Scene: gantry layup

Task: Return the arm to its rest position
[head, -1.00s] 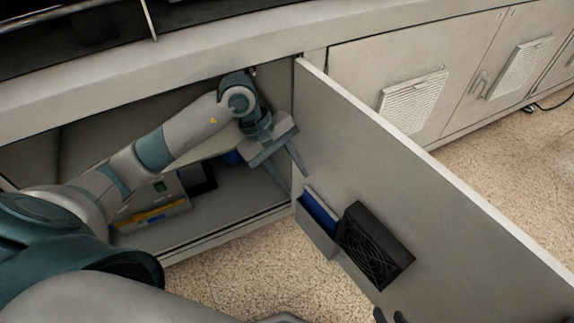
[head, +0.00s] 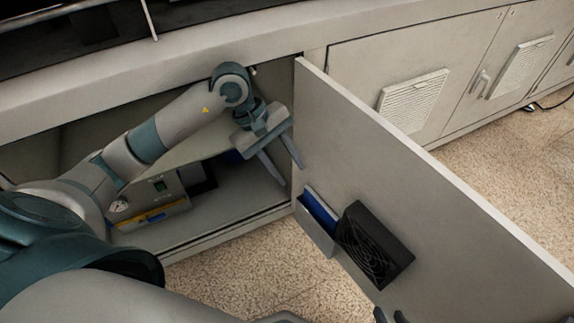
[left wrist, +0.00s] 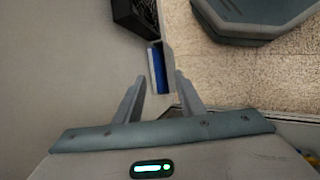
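My left gripper (head: 284,164) is at the mouth of the open cabinet (head: 222,216), just left of the open door's inner face. Its two fingers are spread with nothing between them. In the left wrist view the fingers (left wrist: 157,90) are also apart and empty, pointing toward the door pocket. My right gripper (head: 391,316) shows only as dark fingertips at the bottom edge, in front of the door. I cannot tell how far apart they are.
The open door (head: 440,215) stands across the right side. It carries a pocket with a blue item (head: 320,207) and a black fan unit (head: 374,246). A grey box with a yellow-blue stripe (head: 153,203) sits inside the cabinet. Speckled floor (head: 240,270) lies in front.

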